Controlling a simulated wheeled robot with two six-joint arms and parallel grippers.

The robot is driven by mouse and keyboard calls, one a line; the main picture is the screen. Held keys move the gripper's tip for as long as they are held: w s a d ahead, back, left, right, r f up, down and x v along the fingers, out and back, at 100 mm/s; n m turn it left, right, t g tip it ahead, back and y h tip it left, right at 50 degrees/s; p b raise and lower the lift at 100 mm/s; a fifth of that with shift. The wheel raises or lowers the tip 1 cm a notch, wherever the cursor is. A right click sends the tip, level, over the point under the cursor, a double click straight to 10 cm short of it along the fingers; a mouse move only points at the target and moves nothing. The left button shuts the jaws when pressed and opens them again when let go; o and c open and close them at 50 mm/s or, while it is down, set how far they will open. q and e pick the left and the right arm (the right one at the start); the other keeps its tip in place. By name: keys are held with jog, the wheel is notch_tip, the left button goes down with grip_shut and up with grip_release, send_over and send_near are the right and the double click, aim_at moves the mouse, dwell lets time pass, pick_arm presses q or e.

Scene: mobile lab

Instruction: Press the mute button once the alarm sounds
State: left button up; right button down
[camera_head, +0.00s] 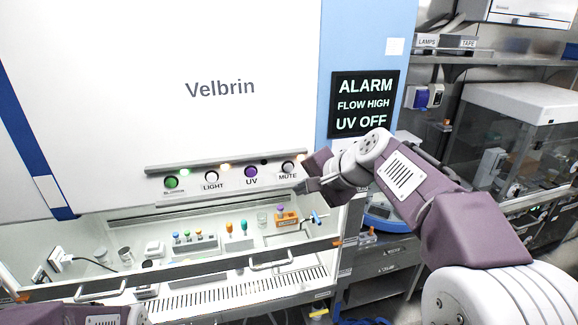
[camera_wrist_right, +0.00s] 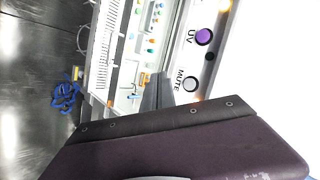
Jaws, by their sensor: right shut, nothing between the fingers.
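The white MUTE button (camera_head: 288,167) is the rightmost of the round buttons on the cabinet's front panel; it also shows in the right wrist view (camera_wrist_right: 190,84). The display (camera_head: 364,104) reads ALARM, FLOW HIGH and UV OFF. My right gripper (camera_head: 303,186) is shut and empty, just right of and below the MUTE button. In the right wrist view the grey fingertips (camera_wrist_right: 158,92) are beside the button; whether they touch the panel I cannot tell. Part of my left arm shows at the bottom left, but its gripper is out of view.
The purple UV button (camera_head: 251,172), LIGHT button (camera_head: 212,177) and green button (camera_head: 171,183) sit left of MUTE. Below, the open cabinet holds a rack (camera_head: 195,244) and an orange block (camera_head: 287,220). A handle bar (camera_head: 225,161) runs above the buttons.

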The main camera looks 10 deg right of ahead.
aim_at(288, 168)
jog(key=w+p, duration=0.2)
jog(key=w, duration=0.4)
jog(key=shift+a+p, duration=0.15)
jog(key=shift+p, duration=0.2)
jog(key=shift+r, duration=0.1)
jog(key=shift+w, duration=0.2)
dwell(1.4)
jog(key=shift+w, duration=0.25)
